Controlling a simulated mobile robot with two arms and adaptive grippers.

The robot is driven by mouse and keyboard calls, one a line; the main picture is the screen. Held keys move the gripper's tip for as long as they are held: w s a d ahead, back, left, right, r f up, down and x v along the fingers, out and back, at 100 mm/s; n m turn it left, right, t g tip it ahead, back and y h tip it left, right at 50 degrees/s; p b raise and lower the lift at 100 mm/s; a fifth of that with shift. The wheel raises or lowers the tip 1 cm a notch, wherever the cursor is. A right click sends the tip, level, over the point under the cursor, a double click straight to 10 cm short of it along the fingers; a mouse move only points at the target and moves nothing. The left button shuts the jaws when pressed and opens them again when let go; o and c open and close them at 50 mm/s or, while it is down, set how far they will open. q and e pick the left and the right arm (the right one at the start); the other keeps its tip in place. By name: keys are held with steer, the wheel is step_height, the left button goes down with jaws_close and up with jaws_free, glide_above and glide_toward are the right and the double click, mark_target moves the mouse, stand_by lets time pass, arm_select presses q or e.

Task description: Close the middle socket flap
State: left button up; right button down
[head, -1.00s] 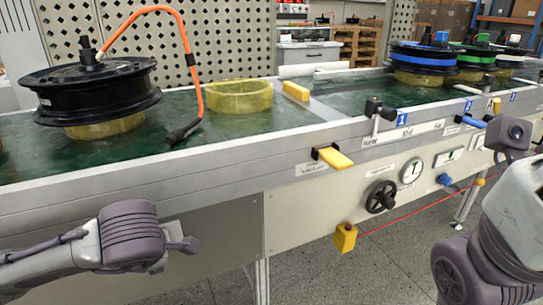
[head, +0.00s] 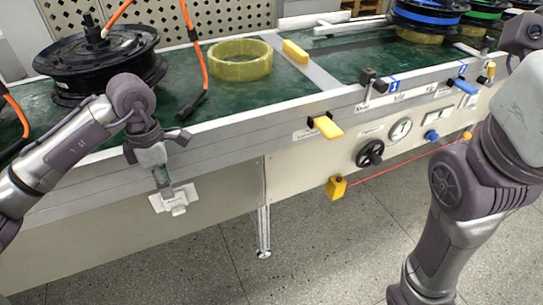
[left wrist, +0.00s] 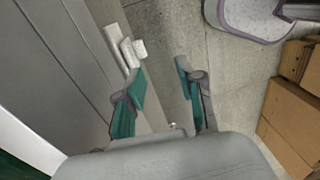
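A white socket unit (head: 172,199) is mounted on the front side panel of the conveyor, left of the middle in the head view. In the left wrist view the socket unit (left wrist: 117,45) shows at the upper left, with a white flap (left wrist: 139,49) standing out from it. I cannot tell the individual flaps apart in the head view. My left gripper (head: 163,184) points down in front of the panel, close to the socket unit. In the left wrist view my left gripper (left wrist: 160,77) is open and empty, its green-padded fingers apart. My right gripper is not visible.
The conveyor's metal edge (head: 230,127) runs above the panel. A black hub motor (head: 95,62) and a yellow ring (head: 240,62) are on the belt. The floor below is clear.

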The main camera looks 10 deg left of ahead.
arm_select(q)
step_height(320, 180, up, 9)
steer(key=p, duration=0.2)
steer(key=s+d+r+h, duration=0.1)
steer(key=s+d+h, duration=0.1)
steer(key=d+h, duration=1)
steer(key=shift+d+n+h, duration=0.3)
steer(key=shift+d, duration=5.55)
